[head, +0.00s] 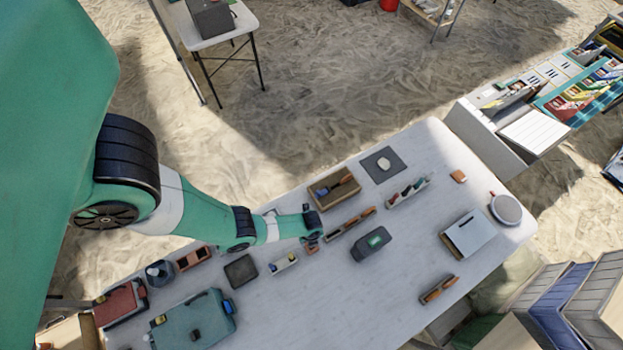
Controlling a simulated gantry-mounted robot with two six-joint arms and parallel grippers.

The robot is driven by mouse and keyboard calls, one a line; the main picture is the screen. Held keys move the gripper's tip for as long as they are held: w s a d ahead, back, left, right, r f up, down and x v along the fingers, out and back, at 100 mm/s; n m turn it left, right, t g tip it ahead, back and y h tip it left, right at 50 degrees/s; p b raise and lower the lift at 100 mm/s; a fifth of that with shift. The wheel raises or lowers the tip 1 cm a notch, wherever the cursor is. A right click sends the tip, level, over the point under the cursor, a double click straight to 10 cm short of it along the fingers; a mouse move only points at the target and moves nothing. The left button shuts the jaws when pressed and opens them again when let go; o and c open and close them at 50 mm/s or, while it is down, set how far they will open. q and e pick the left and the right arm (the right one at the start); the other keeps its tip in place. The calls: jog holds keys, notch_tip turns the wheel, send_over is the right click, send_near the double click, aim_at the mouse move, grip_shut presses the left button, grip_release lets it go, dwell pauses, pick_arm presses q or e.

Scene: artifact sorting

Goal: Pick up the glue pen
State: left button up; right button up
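My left arm reaches in from the left over the white table (330,290). Its gripper (312,240) is small and dark, close above the table beside a small reddish block; whether it is open, shut or holding something cannot be told. I cannot make out for sure which thing is the glue pen. A pale rack (392,204) holds several slim coloured items. A small white tray (292,266) holds small yellow and blue items. A brown box (318,197) holds a blue and orange tool. My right gripper is not in view.
A dark grey case with a green label (371,244), a clipboard (468,233) and a round tin (505,208) stand to the right. A teal case (193,321) and a red box (120,303) lie at the left. The table's front middle is clear.

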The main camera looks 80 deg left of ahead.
pick_arm(q)
jog(key=shift+w+f, duration=0.1)
jog(key=shift+f, duration=0.1)
notch_tip(320, 180, down, 5)
jog(key=b, duration=0.4)
jog(key=shift+d+f, duration=0.1)
grip_shut()
